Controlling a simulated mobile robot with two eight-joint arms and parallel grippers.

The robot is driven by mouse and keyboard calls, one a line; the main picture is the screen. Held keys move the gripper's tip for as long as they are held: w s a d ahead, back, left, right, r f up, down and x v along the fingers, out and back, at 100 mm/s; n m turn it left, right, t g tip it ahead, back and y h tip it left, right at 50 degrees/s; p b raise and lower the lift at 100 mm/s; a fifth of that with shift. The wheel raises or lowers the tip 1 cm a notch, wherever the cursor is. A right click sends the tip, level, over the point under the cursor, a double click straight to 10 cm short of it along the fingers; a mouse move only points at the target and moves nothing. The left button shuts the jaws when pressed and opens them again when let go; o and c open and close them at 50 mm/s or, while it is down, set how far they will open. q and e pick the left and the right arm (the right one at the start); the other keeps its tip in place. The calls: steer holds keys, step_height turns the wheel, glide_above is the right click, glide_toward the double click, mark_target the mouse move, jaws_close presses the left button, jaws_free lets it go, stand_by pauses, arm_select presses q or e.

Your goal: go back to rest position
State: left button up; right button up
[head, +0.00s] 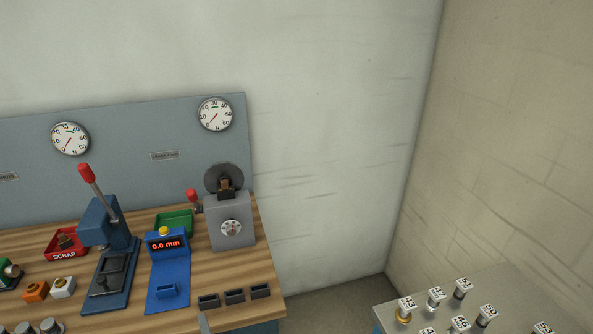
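Neither of my grippers can be made out in the head view. A thin grey sliver (204,323) shows at the bottom edge, in front of the bench's small black blocks, and I cannot tell what it belongs to. The wooden workbench (275,285) fills the lower left. On it stand a blue lever press (110,250) with a red knob, a blue gauge (168,275) reading 0.0 mm, and a grey machine (230,222) with a dial and a dark disc.
A red SCRAP tray (52,252) and a green tray (175,217) sit on the bench. Several black blocks (235,296) line its front right. A metal table (388,320) with numbered pieces stands at lower right. Floor (335,290) shows between them.

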arm_select(q)
steer(key=s+a+f+n+g+h+p, duration=0.2)
steer(key=s+a+n+g, duration=0.1)
steer(key=s+n+g, duration=0.3)
steer(key=s+d+r+n+h+p, duration=0.1)
steer(key=s+d+n+h+p, duration=0.1)
steer(key=s+d+n+h, duration=0.2)
steer(key=shift+s+d+r+n+g, duration=0.2)
steer(key=shift+s+n+g, duration=0.2)
steer(key=shift+s+n, duration=0.8)
steer(key=shift+s, duration=0.1)
